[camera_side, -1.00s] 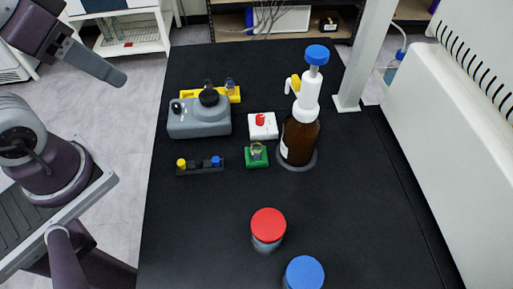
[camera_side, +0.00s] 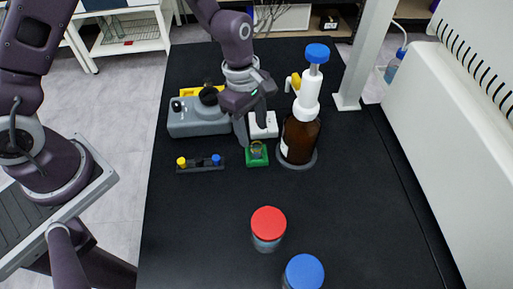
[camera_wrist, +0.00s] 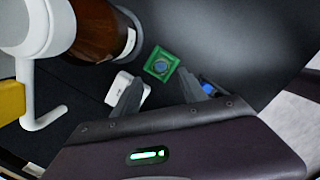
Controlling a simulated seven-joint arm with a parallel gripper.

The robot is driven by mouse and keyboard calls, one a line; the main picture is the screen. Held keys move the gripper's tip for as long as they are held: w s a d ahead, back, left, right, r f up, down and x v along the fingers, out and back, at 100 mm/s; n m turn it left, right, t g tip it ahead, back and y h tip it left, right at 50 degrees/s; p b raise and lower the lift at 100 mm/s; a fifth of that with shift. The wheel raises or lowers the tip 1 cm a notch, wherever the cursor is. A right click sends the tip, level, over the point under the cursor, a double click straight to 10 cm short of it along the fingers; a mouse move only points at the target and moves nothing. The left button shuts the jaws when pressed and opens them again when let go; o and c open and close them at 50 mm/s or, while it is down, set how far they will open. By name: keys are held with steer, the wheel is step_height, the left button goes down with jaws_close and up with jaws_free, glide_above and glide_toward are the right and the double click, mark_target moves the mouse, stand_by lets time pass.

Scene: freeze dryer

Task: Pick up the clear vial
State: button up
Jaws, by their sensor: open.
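A small clear vial (camera_side: 256,148) stands in a square green holder (camera_side: 257,161) in the side view, partly hidden by my gripper. In the wrist view the green holder (camera_wrist: 149,69) lies just beyond my fingers, with the round top of the vial (camera_wrist: 160,66) in its middle. My gripper (camera_side: 251,130) is open, pointing down above and slightly behind the holder. In the wrist view my gripper (camera_wrist: 160,82) shows its two fingers spread to either side below the vial, with nothing between them.
A brown dispenser bottle (camera_side: 299,138) stands close right of the holder. A white block (camera_side: 266,124) is behind it, and a grey device (camera_side: 195,123) to the left. A black rack (camera_side: 199,165) lies left; red-capped (camera_side: 268,222) and blue-capped (camera_side: 304,270) jars stand in front.

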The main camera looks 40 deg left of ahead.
mark_target(256, 142)
steer(key=f, duration=0.1)
steer(key=d+f, duration=0.1)
steer(key=f, duration=0.3)
steer(key=shift+s+d+f, duration=0.1)
steer(key=shift+d+f, duration=0.1)
steer(key=shift+d, duration=0.05)
jaws_close()
